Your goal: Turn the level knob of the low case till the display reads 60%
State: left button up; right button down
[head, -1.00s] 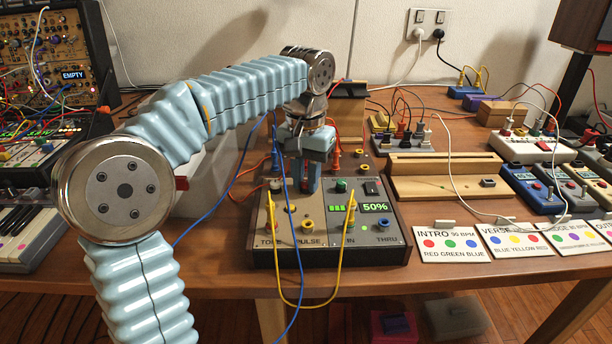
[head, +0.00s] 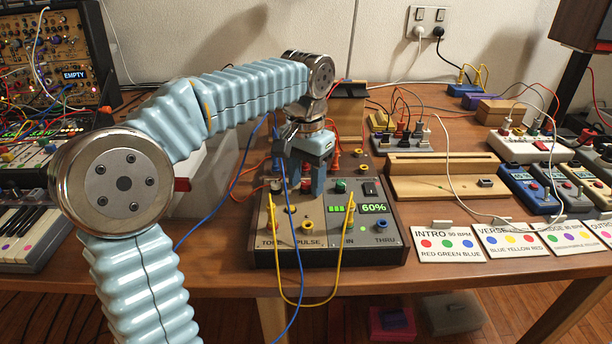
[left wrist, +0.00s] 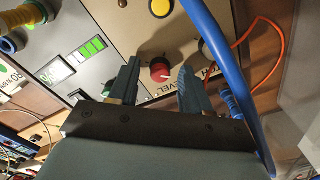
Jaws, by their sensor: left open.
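The level knob (left wrist: 160,69) is red with a white mark and sits by the word LEVEL. My left gripper (head: 306,186) points down over the case; in the left wrist view its open fingers (left wrist: 158,85) stand on either side of the knob, with gaps. My right gripper is not in view.
A yellow cable (head: 303,305) loops over the case front. A blue cable (head: 240,173) passes close by my left gripper. Wooden stands (head: 445,181), pedals (head: 528,190) and song cards (head: 449,243) lie to the right.

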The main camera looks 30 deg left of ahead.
aim_at(306, 183)
pick_arm(q)
jog(key=shift+r, duration=0.15)
notch_tip(306, 183, up, 14)
jog(key=shift+f, duration=0.2)
dwell(0.5)
